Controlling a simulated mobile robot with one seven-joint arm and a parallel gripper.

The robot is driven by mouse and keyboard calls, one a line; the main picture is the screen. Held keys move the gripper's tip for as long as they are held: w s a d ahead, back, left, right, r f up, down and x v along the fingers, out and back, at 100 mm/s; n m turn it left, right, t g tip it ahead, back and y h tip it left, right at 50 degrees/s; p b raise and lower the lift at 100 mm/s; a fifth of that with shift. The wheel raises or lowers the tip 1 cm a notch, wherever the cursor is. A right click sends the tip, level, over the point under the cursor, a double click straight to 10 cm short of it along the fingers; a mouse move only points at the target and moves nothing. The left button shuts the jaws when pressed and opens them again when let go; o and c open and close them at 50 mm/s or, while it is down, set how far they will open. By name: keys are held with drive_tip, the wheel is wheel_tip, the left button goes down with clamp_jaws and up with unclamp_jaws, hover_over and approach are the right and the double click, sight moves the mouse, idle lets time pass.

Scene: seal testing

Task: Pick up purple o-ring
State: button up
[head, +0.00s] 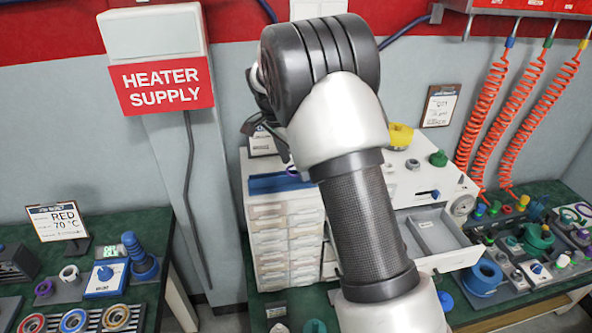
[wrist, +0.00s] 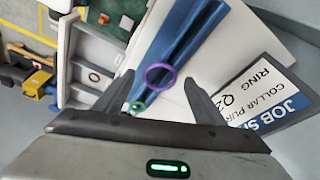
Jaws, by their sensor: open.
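The purple o-ring (wrist: 159,65) shows in the wrist view, on or just above a blue tray (wrist: 196,22) on a white cabinet. My gripper (wrist: 158,79) is open. The o-ring appears between its two fingertips, and neither finger visibly touches it. In the head view, a bit of purple (head: 292,173) shows at the blue tray (head: 262,184) beside my arm, which hides much of that area. My fingers are hard to make out there.
A small green ring (wrist: 137,106) lies near the left finger. A job sheet on a clipboard (wrist: 262,95) stands close by the right finger. An open drawer (head: 432,238) juts from the white cabinet (head: 283,215). The heater supply box (head: 155,40) hangs on the wall at left.

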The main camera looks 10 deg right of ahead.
drive_tip(key=c, duration=1.1)
